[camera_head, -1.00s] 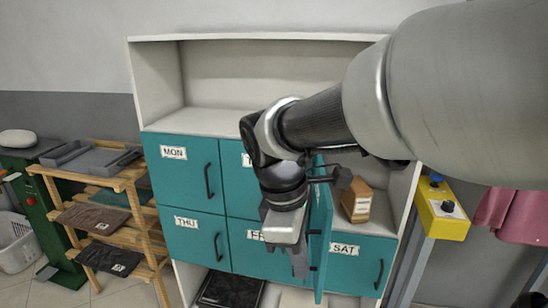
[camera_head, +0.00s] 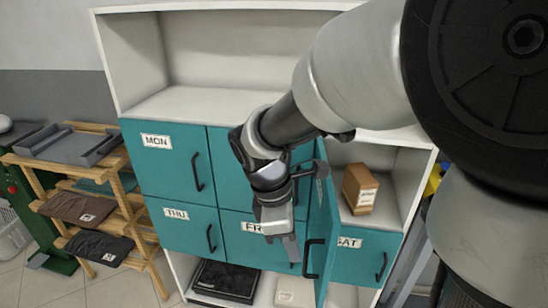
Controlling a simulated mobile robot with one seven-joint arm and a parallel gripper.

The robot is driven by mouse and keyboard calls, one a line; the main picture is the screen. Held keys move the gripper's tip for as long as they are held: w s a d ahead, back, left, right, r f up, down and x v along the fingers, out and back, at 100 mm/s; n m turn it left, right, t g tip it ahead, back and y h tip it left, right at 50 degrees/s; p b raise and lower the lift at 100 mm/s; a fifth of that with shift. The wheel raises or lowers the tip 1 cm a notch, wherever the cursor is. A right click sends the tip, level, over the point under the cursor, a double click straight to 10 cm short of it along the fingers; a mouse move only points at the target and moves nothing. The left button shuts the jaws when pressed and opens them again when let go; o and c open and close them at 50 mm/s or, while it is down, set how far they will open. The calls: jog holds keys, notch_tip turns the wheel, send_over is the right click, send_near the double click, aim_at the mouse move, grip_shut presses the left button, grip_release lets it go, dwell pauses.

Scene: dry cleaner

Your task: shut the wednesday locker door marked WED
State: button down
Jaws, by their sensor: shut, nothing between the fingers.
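The open teal door (camera_head: 323,232) stands out from the cabinet at the left side of the open upper right compartment (camera_head: 400,180). Its WED label does not show in this view. Its dark handle (camera_head: 313,258) is on the face turned left. My gripper (camera_head: 291,249) is shut and empty, pointing down in front of the FRI door (camera_head: 240,245), just left of the open door. I cannot tell whether it touches the door or handle. My arm hides most of the upper middle door.
A brown box (camera_head: 359,189) stands inside the open compartment. The MON (camera_head: 170,175), THU (camera_head: 180,232) and SAT (camera_head: 368,265) doors are shut. A wooden rack (camera_head: 130,205) with folded items stands left of the cabinet. A dark folded item (camera_head: 225,281) lies on the bottom shelf.

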jog(key=d+f, duration=0.1)
jog(key=d, duration=0.2)
jog(key=d+f, duration=0.1)
jog(key=shift+s+d+f, duration=0.2)
jog(key=shift+d+f, duration=0.15)
jog(key=shift+d, duration=0.1)
